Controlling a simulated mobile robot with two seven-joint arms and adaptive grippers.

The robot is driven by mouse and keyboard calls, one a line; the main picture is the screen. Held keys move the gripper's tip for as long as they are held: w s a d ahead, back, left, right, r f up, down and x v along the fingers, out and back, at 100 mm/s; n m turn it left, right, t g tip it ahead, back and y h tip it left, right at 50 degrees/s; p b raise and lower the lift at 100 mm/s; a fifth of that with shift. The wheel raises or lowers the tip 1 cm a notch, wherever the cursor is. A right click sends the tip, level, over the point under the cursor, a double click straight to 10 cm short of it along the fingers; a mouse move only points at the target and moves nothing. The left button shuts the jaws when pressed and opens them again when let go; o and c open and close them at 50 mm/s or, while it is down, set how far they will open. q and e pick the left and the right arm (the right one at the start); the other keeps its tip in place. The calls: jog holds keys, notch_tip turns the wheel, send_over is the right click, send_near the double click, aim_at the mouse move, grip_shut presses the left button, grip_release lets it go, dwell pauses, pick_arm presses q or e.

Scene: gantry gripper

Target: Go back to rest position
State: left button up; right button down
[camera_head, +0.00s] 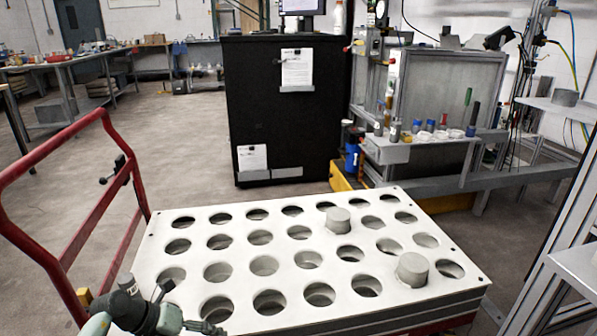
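My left arm comes in at the bottom left, and its gripper (207,328) shows low over the front left corner of a white tray (150,262) with rows of round holes. The gripper is small and partly cut by the bottom edge, so I cannot see its finger opening or anything held. Two grey cylinders stand in the tray: one (338,220) towards the back middle and one (412,270) towards the front right. Both are well apart from my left gripper. My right gripper is not in view.
A red cart handle (66,258) rises along the left side, close to my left arm. A black cabinet (283,120) stands behind the tray. A workbench (430,148) with machinery is at the back right, and a metal frame (560,235) is at the right. Open floor lies at the back left.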

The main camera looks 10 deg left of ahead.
pick_arm(q)
jog(key=w+d+r+n+t+h, duration=0.2)
jog(key=w+d+r+n+t, duration=0.25)
jog(key=n+t, duration=0.45)
jog(key=s+a+f+n+y, duration=0.4)
jog(key=a+f+n+y, duration=0.55)
jog(key=n, duration=0.45)
jog(key=s+d+f+n+g, duration=0.1)
jog(key=s+f+n+g, duration=0.3)
jog(key=s+f, duration=0.5)
jog(key=s+d+f+n+g, duration=0.1)
jog(key=s+f+n+g, duration=0.3)
jog(key=s+f, duration=0.6)
jog(key=s+g, duration=0.2)
jog(key=s, duration=0.3)
jog(key=shift+s+d+f, duration=0.2)
jog(key=shift+s+d, duration=0.1)
jog(key=shift+d, duration=0.05)
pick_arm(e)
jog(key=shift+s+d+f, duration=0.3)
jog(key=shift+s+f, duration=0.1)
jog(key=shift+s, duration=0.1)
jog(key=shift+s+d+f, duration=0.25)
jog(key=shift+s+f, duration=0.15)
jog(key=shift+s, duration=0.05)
